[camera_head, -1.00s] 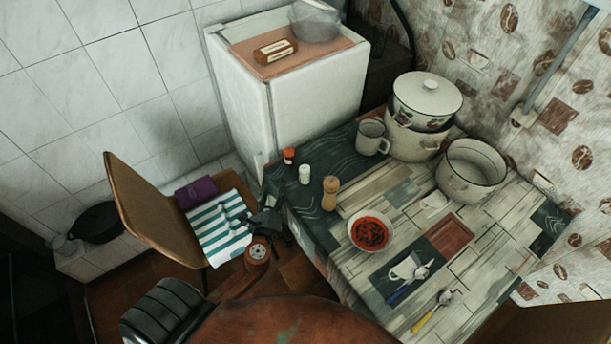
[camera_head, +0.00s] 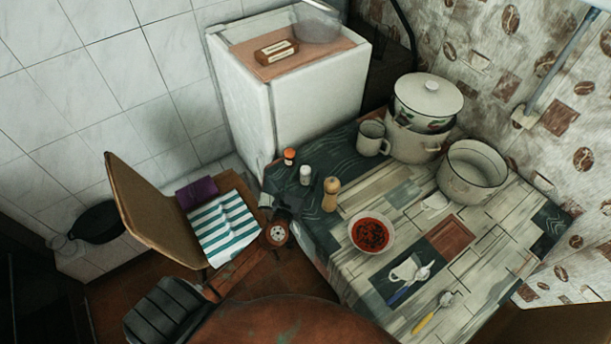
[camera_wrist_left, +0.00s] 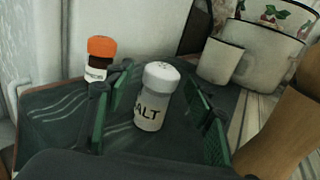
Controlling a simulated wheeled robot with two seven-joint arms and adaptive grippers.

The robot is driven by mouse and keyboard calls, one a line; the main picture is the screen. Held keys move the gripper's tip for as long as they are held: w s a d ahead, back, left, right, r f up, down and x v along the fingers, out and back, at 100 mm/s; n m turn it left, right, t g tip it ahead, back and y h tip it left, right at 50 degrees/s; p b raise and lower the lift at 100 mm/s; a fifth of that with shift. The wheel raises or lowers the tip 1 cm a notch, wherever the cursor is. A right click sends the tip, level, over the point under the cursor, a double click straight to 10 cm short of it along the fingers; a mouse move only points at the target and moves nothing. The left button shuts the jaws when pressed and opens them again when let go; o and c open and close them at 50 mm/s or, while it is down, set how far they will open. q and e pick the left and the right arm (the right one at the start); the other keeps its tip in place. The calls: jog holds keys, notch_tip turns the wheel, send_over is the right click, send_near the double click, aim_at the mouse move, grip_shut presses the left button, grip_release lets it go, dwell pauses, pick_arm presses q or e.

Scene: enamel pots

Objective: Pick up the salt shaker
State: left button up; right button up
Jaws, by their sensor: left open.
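In the left wrist view the salt shaker (camera_wrist_left: 155,98) shows the letters "ALT" and appears between my open fingers, with nothing gripped. My left gripper (camera_head: 277,205) is at the table's left edge, a little short of the shaker in the head view. In the wrist view its green-padded fingers (camera_wrist_left: 158,115) stand apart on either side of the shaker. My right gripper is not in view.
An orange-capped bottle (camera_head: 289,157) stands just behind the shaker, and a wooden pepper mill (camera_head: 330,194) stands to its right. A mug (camera_head: 372,138), enamel pots (camera_head: 472,172) and a bowl of red soup (camera_head: 371,234) are farther right. A chair (camera_head: 150,205) is left of the table.

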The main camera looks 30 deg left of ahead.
pick_arm(q)
jog(key=shift+w+a, duration=0.15)
jog(key=shift+w, duration=0.35)
jog(key=c, duration=1.3)
